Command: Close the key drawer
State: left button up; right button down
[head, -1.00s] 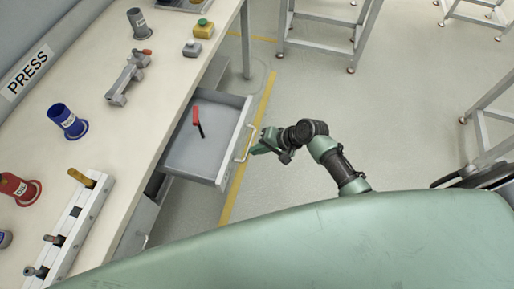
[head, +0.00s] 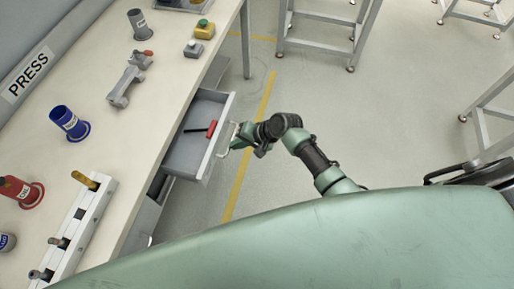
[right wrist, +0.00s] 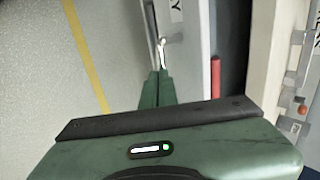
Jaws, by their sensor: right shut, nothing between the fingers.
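The key drawer (head: 186,158) is a grey drawer under the workbench, standing partly open. A key with a red handle and a black shaft (head: 210,130) lies inside it; its red handle also shows in the right wrist view (right wrist: 215,78). The drawer's pale bar handle (head: 224,146) is on its front face. My right gripper (head: 238,137) is shut and empty, with its fingertips at the drawer front beside the handle; in the right wrist view the fingers (right wrist: 158,74) are together close to the handle. My left gripper is out of view.
The bench top (head: 120,130) carries a blue cup (head: 68,122), a red cup (head: 22,192), a grey cup (head: 139,24), a grey tool (head: 130,78) and a yellow button box (head: 204,30). A metal frame (head: 325,25) stands behind.

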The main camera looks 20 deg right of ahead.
jog(key=b, duration=0.3)
send_over(199, 143)
jog(key=s+d, duration=0.1)
jog(key=d, duration=0.1)
jog(key=shift+a+f, duration=0.15)
jog(key=shift+a, duration=0.1)
jog(key=shift+w+a, duration=0.4)
jog(key=shift+a, duration=0.2)
jog(key=shift+a+r, duration=0.1)
jog(key=shift+r, duration=0.1)
